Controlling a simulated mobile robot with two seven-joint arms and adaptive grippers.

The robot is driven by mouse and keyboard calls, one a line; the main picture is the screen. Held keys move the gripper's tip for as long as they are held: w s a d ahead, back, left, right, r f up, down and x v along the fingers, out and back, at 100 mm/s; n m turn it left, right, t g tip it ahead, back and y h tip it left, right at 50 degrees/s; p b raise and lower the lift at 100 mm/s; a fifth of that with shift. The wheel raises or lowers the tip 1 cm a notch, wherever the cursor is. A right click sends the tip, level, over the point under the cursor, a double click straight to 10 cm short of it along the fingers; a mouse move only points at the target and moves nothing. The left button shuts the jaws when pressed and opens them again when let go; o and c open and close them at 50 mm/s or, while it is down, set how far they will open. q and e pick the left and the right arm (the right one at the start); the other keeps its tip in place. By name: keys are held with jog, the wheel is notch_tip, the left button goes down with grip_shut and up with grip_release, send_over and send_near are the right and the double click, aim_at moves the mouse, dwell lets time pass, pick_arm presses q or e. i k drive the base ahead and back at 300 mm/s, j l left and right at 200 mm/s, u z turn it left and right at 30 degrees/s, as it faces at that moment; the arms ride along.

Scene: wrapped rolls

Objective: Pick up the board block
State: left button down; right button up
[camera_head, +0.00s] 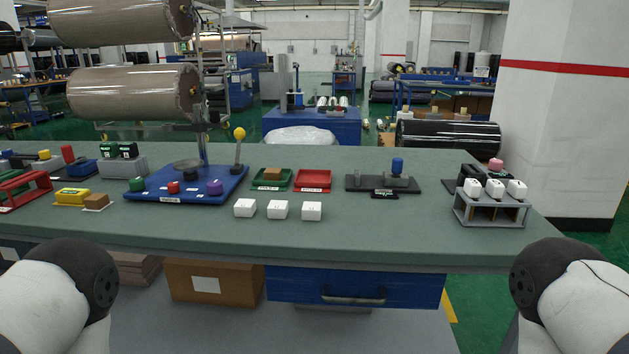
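Two small brown blocks are on the green-grey table. One brown block (96,201) lies at the left, beside a yellow piece (72,196). The other brown block (272,174) sits in a green tray (260,186) near the middle. No label readable here tells which one is the board block. Neither of my grippers is in view. Only white and black parts of my arms show at the lower left and lower right corners, apart from everything on the table.
A blue board (195,190) carries coloured knobs and a yellow-topped post. Several white cubes (278,209) stand in front. A red tray (314,180), a dark base with a blue knob (397,170) and a grey rack (490,208) stand farther right. The table's front strip is clear.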

aim_at(97, 200)
jog(key=u, duration=1.25)
